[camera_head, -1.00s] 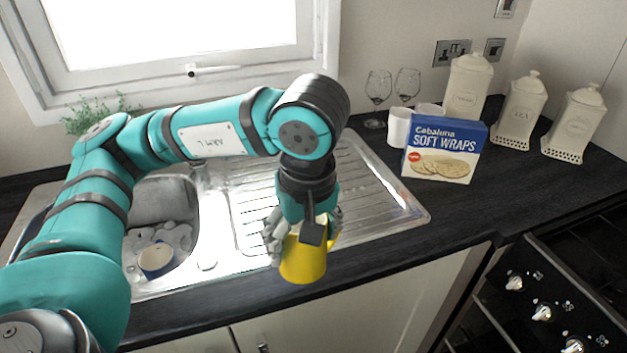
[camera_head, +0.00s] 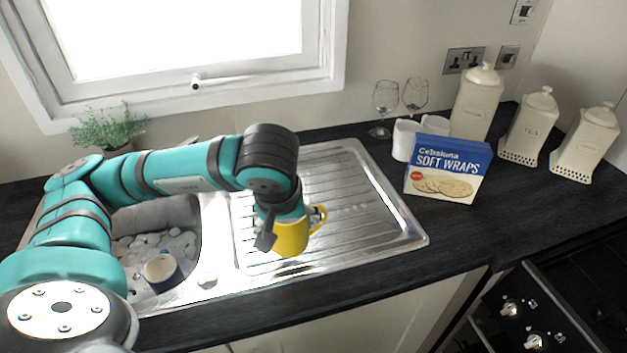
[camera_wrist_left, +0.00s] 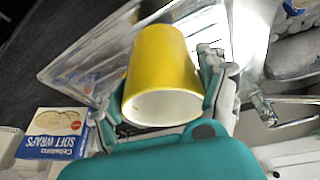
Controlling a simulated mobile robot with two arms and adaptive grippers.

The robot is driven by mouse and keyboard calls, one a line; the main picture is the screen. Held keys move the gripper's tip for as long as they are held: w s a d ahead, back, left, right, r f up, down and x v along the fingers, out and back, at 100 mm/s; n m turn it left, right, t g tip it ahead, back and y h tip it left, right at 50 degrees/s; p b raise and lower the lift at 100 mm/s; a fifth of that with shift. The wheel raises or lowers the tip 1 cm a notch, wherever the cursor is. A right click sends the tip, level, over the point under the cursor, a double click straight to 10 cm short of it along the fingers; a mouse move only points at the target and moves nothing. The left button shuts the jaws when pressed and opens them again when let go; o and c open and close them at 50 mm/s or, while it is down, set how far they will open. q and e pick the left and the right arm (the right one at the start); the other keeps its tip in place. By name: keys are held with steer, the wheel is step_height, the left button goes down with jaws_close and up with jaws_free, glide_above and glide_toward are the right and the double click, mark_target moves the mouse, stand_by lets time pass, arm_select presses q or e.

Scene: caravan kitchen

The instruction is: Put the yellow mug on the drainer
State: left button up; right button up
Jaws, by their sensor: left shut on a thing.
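The yellow mug (camera_head: 291,238) is in the grip of my left gripper (camera_head: 283,228), over the near part of the ridged metal drainer (camera_head: 372,225). I cannot tell from the head view whether its base touches the drainer. In the left wrist view the yellow mug (camera_wrist_left: 162,72) sits between the two fingers of my left gripper (camera_wrist_left: 168,90), its white inside facing the camera. Its handle shows at the right in the head view. My right gripper is not in view.
Left of the drainer is the sink with a blue and white mug (camera_head: 163,271) and stones. At the right stand a Soft Wraps box (camera_head: 446,168), white mugs (camera_head: 404,139), wine glasses (camera_head: 386,101) and cream canisters (camera_head: 477,102). Most of the drainer is clear.

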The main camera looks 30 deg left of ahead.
arm_select(q)
steer(key=w+f+p, duration=0.1)
steer(key=w, duration=0.3)
steer(key=w+a+f+p, duration=0.1)
steer(key=w+p, duration=0.1)
steer(key=w, duration=0.2)
steer(key=w+a+f+p, duration=0.1)
steer(key=w+f, duration=0.1)
steer(key=w, duration=0.2)
steer(key=shift+a, duration=0.1)
steer(key=shift+w+f, duration=0.1)
steer(key=shift+f, duration=0.3)
steer(key=o, duration=1.6)
steer(key=b+v, duration=0.2)
steer(key=v, duration=1)
